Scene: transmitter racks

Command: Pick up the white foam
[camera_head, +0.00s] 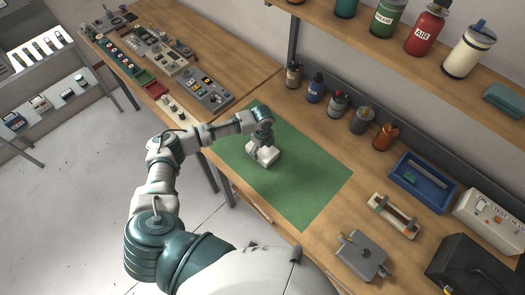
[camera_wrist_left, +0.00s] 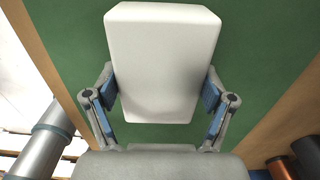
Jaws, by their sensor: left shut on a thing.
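The white foam (camera_wrist_left: 160,60) is a pale block with rounded edges. In the left wrist view it sits between the two fingers of my left gripper (camera_wrist_left: 160,98), which is shut on it with a blue-padded finger at each side. In the head view the foam (camera_head: 264,158) shows small and white below my left gripper (camera_head: 262,146), over the green mat (camera_head: 312,190). I cannot tell whether the foam touches the mat or is slightly above it. My right gripper is in neither view.
Several small bottles (camera_head: 338,103) line the back of the wooden bench. A blue tray (camera_head: 424,196), a grey box (camera_head: 361,258) and a white switch box (camera_head: 490,218) stand at the right. Control panels (camera_head: 203,93) cover the left table. The mat right of the foam is clear.

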